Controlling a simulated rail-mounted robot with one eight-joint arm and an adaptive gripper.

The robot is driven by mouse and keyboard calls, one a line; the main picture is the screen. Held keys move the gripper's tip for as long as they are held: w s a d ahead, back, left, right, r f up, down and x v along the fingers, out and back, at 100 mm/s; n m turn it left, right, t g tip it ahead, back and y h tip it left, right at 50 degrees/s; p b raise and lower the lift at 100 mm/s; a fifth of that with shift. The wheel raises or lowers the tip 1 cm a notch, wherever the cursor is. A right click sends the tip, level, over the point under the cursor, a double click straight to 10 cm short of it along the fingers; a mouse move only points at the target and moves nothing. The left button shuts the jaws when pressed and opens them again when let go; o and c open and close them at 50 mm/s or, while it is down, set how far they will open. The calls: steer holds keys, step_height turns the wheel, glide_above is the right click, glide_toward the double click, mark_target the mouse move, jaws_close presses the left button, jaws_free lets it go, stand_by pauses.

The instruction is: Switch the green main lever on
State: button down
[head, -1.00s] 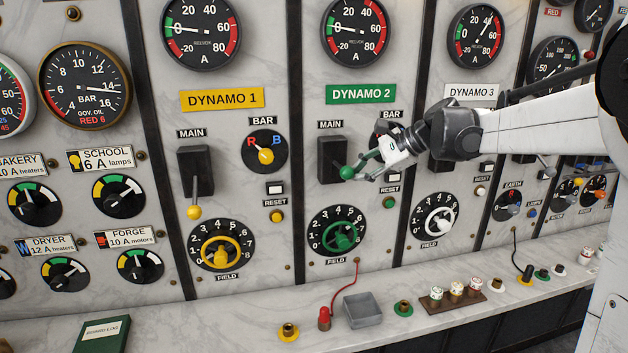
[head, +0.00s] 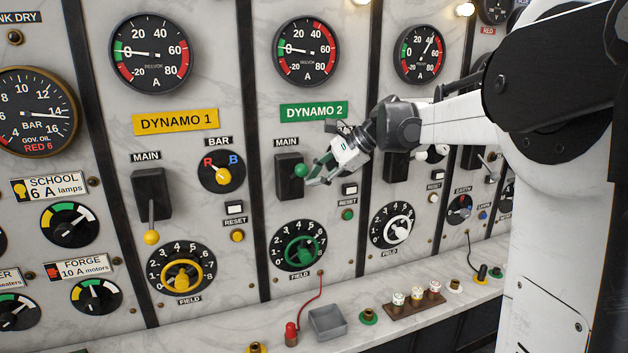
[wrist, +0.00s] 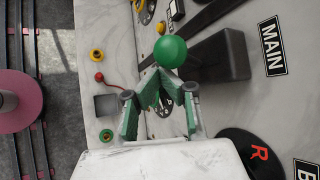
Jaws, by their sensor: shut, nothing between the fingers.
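The green main lever's round knob (head: 301,170) sticks out in front of its dark switch block (head: 289,177), below the DYNAMO 2 plate. It stands at about the block's mid height and points out from the panel. My gripper (head: 314,181) is shut and empty, just below and to the right of the knob. In the wrist view the green knob (wrist: 170,51) is just beyond my green-padded fingertips (wrist: 166,86), not between them. I cannot tell whether a fingertip touches it. The switch block (wrist: 215,57) is to its right.
The yellow DYNAMO 1 lever (head: 151,237) hangs down at the left. The BAR selector beside the green lever is hidden behind my gripper in the head view. The green field dial (head: 299,246) is below. A grey tray (head: 327,322) stands on the marble ledge.

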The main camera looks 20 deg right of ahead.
step_height(320, 180, down, 4)
steer(key=w+d+b, duration=0.1)
steer(key=d+b, duration=0.1)
steer(key=b, duration=0.1)
steer(key=w+r+v, duration=0.1)
steer(key=w+v, duration=0.1)
steer(key=v, duration=0.8)
steer(key=shift+s+r, duration=0.2)
steer(key=shift+r, duration=0.1)
steer(key=s+a+f+n+h+b, duration=0.2)
steer(key=s+a+f+n+b, duration=0.15)
steer(key=s+a+f, duration=0.35)
steer(key=s+a+f+n+h+b, duration=0.1)
steer(key=s+a+f+n+h, duration=0.1)
steer(key=s+f, duration=0.5)
steer(key=s+a+f+n+t+h+b, duration=0.1)
steer(key=s+a+f+n+h+b, duration=0.1)
steer(key=s+a+f+n, duration=0.2)
steer(key=s+a+f+n+h+b, duration=0.1)
steer(key=s+a+f+n, duration=0.3)
steer(key=s+f, duration=0.7)
steer(key=s+n+b, duration=0.1)
steer(key=s+n, duration=0.1)
steer(key=shift+s+f+n+t+h, duration=0.2)
steer(key=shift+f+n+t+h, duration=0.1)
steer(key=shift+f+n+h, duration=0.1)
